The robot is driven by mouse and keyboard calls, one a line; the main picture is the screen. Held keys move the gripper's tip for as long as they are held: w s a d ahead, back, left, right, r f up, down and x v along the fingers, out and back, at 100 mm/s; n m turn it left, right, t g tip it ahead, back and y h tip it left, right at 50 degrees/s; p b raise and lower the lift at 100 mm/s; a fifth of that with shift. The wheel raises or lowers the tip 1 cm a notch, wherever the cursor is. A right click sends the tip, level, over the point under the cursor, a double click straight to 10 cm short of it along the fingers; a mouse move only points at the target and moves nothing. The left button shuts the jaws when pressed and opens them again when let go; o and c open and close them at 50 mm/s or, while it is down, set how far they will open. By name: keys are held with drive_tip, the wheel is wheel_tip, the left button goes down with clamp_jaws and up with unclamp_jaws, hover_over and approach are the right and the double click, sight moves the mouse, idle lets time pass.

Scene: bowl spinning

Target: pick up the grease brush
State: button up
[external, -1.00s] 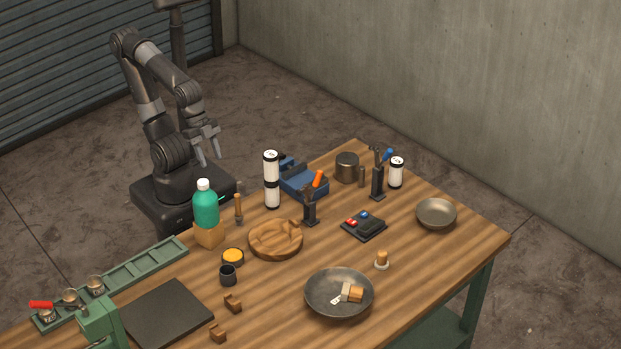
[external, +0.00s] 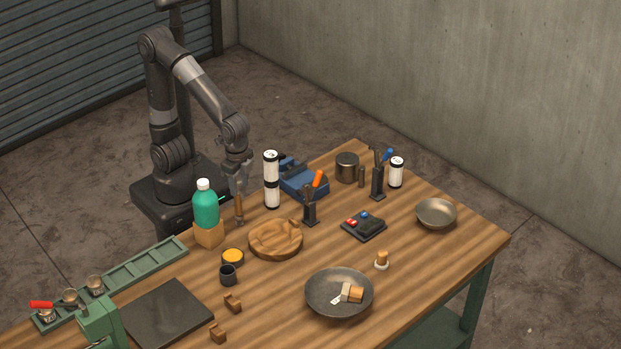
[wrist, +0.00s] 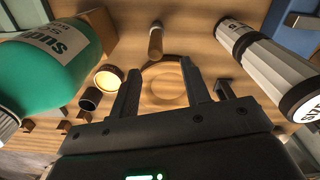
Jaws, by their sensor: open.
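The likely grease brush (external: 239,210) is a slim upright piece with a wooden handle, near the back edge of the table between the green bottle and a white canister. It also shows in the wrist view (wrist: 156,42), beyond and slightly left of the space between my fingertips. My gripper (external: 238,188) points down just above the handle's top in the external view. In the wrist view my gripper (wrist: 163,75) has its two dark fingers apart with nothing held between them. The brush's lower end is hard to make out.
A green bottle (external: 206,208) on a wooden block (external: 209,236) stands close left. Stacked white canisters (external: 271,180) stand close right. A blue vise-like object (external: 304,183) is further right.

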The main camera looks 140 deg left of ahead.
sight(239, 215)
wheel_tip(239, 215, down, 2)
drive_tip(key=shift+f, duration=0.1)
drive_tip(key=shift+s+d+f, duration=0.1)
drive_tip(key=shift+s+f, duration=0.05)
drive_tip(key=shift+f, duration=0.75)
drive_tip(key=shift+s+d+f, duration=0.1)
drive_tip(key=shift+s+f, duration=0.05)
drive_tip(key=shift+f, duration=0.8)
drive_tip(key=shift+s+d+f, duration=0.1)
drive_tip(key=shift+s+f, duration=0.05)
drive_tip(key=shift+f, duration=0.75)
clamp_jaws()
